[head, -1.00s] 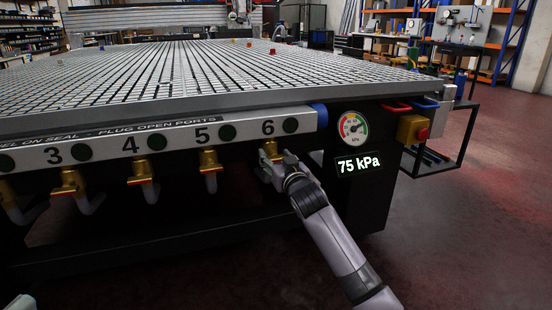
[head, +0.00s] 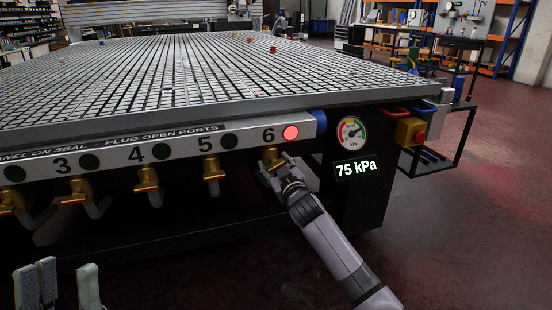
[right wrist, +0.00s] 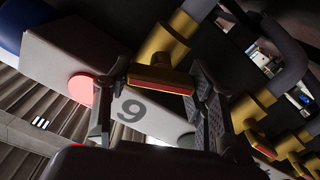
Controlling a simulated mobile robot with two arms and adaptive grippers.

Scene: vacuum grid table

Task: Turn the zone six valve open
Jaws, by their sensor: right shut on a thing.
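The zone six valve (head: 271,156) is a brass valve below the number 6 on the front panel. Its handle (right wrist: 160,79), with a red strip along its face, lies between the fingers of my right gripper (right wrist: 158,105). That gripper (head: 270,176) is shut on the handle in the head view and partly covers it. The round lamp (head: 290,133) beside the 6 glows red; it also shows in the right wrist view (right wrist: 80,90). My left gripper (head: 66,288) is open and empty at the bottom left, away from the valves.
Other brass valves, such as the zone five valve (head: 211,170), stand in a row to the left; their lamps are dark. A dial gauge (head: 351,133) and a display (head: 356,168) reading 75 kPa are at right. A yellow box with a red button (head: 420,136) sits beyond.

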